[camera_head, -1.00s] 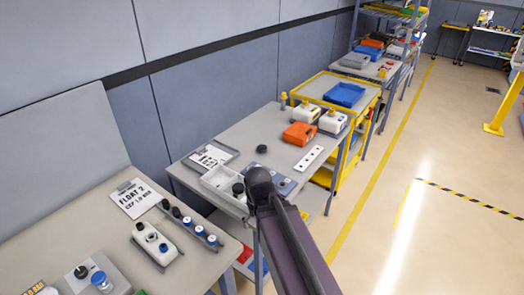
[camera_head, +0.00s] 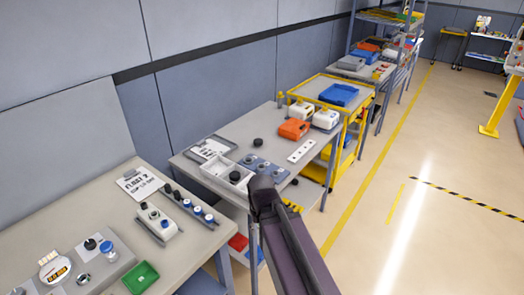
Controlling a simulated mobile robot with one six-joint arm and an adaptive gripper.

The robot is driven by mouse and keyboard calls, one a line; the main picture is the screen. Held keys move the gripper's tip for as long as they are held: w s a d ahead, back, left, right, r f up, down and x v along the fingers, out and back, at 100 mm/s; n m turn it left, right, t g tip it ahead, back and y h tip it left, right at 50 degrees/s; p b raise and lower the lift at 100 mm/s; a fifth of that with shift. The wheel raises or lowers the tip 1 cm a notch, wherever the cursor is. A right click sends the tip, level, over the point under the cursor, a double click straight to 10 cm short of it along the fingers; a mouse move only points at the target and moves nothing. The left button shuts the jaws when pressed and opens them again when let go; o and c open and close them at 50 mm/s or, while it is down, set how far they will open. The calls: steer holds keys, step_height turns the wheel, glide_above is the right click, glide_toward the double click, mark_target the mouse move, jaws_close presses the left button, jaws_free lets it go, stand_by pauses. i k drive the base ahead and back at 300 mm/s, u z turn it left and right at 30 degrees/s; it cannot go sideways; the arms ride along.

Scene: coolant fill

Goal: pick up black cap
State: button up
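A small round black cap (camera_head: 258,142) lies on the grey top of the middle table (camera_head: 232,132), with bare surface around it. Another round black piece (camera_head: 235,177) sits in the white tray (camera_head: 212,170) at that table's near left; I cannot tell if it is also a cap. More small black tops show on the near table, too small to tell apart. My dark arm link rises from the bottom in front of the middle table's near edge. My gripper is not visible.
A blue-grey plate with round parts (camera_head: 264,167) lies beside the white tray. The near table holds a sign (camera_head: 140,184), a green tray (camera_head: 141,277) and a gauge (camera_head: 54,267). The floor at right is clear.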

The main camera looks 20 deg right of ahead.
mark_target(258, 142)
steer(key=k, duration=0.9)
steer(key=z, duration=0.55)
steer(key=i, duration=2.25)
steer(key=u, duration=0.55)
